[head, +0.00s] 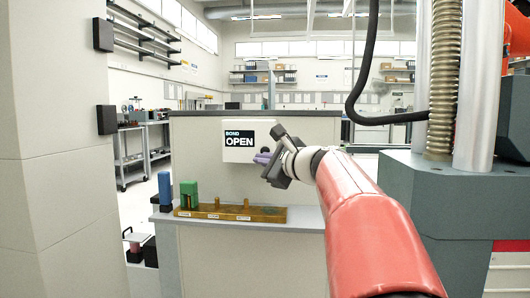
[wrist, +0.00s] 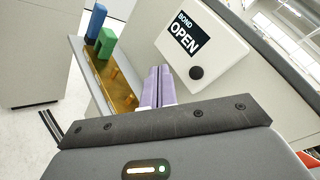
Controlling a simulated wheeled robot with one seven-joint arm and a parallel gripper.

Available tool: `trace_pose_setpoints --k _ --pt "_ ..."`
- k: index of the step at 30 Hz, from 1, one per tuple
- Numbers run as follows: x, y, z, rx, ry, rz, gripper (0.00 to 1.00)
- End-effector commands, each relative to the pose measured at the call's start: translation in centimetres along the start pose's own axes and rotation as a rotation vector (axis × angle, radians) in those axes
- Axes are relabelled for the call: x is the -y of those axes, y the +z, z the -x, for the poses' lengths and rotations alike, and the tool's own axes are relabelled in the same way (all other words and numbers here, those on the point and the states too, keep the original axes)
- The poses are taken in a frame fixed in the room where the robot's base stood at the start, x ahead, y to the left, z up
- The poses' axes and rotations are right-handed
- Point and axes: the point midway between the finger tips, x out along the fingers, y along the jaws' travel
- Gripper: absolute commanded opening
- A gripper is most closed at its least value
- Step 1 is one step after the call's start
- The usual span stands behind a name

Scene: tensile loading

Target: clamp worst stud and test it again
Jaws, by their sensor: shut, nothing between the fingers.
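My gripper (head: 263,157) has purple fingers, shut with nothing between them; the fingers also show in the wrist view (wrist: 158,86). They are in front of a white box with a black sign reading "BOND OPEN" (head: 238,140). In the wrist view the box (wrist: 215,52) has a round black knob (wrist: 196,73) to the right of the fingertips; I cannot tell whether they touch the box. A brass-coloured rack (head: 265,213) on the ledge below holds small brass studs (head: 217,203) and a green block (head: 188,194). The rack's labels are too small to read. No stud is in my gripper.
A blue block (head: 165,190) stands at the ledge's left end. At right is a large machine with a threaded screw (head: 443,80), silver columns and a grey base (head: 415,185); a black cable (head: 352,110) hangs beside it. A pale pillar (head: 60,150) stands at left.

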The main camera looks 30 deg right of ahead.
Motion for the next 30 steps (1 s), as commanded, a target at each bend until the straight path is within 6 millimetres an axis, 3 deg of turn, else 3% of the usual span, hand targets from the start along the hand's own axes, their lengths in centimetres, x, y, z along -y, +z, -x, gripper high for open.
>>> trace_pose_setpoints --k 15,30 --pt "3.6 -3.3 -4.7 0.0 0.001 0.0 0.0" --pt "3.9 -3.9 -5.4 0.0 0.0 0.001 0.0"
